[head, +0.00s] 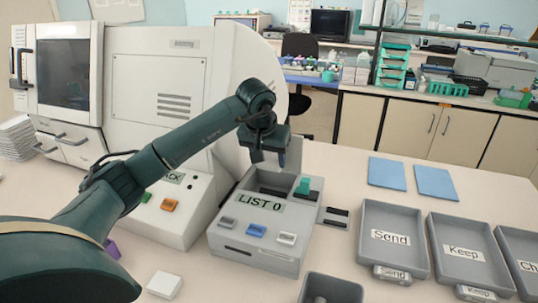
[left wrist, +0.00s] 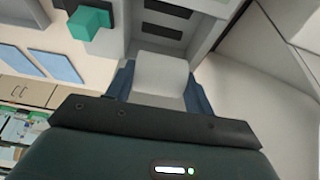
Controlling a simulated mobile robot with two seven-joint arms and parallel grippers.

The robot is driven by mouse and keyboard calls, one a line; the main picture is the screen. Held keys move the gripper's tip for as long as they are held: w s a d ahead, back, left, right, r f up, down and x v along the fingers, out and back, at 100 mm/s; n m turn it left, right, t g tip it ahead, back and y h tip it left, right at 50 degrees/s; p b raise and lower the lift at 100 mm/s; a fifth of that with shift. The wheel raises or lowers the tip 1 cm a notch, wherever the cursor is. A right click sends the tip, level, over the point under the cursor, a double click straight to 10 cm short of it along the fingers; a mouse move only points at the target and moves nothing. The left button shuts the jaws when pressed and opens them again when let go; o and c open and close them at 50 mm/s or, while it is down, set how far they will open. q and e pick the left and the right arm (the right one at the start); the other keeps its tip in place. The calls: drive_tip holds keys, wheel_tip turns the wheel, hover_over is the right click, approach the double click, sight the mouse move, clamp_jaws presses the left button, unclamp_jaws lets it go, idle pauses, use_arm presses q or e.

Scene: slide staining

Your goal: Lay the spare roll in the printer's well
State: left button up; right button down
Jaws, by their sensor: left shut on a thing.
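The printer (head: 255,239) is a grey box with a "LIST 0" label and several buttons on its front. Its dark open well (head: 262,187) is in the top, with a green block (head: 303,186) at the right side; the block also shows in the left wrist view (left wrist: 90,22). My left gripper (head: 269,160) is above the back of the well, pointing down. In the left wrist view its fingers (left wrist: 160,88) are shut on the white spare roll (left wrist: 161,72). The roll is hardly visible in the head view. Whether it touches the well cannot be told. My right gripper is not in view.
A large white machine (head: 160,85) stands behind and left of the printer. Grey trays labelled Send (head: 392,262) and Keep (head: 468,275) stand to the right, with blue sheets (head: 388,173) behind. A dark grey container (head: 333,289) is at the front, and a small white block (head: 164,284) lies front left.

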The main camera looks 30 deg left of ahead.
use_arm(q)
wheel_tip(320, 180, down, 4)
drive_tip(key=shift+r+b, duration=0.1)
drive_tip(key=shift+b, duration=1.1)
wheel_tip(320, 180, down, 2)
drive_tip(key=shift+w+f+b, duration=0.1)
drive_tip(key=shift+f+b, duration=0.05)
drive_tip(key=shift+b, duration=0.55)
drive_tip(key=shift+f, duration=0.4)
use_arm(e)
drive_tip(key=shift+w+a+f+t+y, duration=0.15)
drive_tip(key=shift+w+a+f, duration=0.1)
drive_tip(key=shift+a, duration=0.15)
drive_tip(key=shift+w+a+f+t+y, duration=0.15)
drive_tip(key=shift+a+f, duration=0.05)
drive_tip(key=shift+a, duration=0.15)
use_arm(q)
drive_tip(key=shift+f+b, duration=0.35)
drive_tip(key=shift+b, duration=0.1)
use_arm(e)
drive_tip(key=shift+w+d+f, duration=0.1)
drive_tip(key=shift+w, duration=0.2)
use_arm(q)
drive_tip(key=shift+f, duration=0.4)
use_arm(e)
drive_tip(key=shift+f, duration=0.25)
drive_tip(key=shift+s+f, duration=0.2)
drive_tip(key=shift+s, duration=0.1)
use_arm(q)
drive_tip(key=o, duration=1.1)
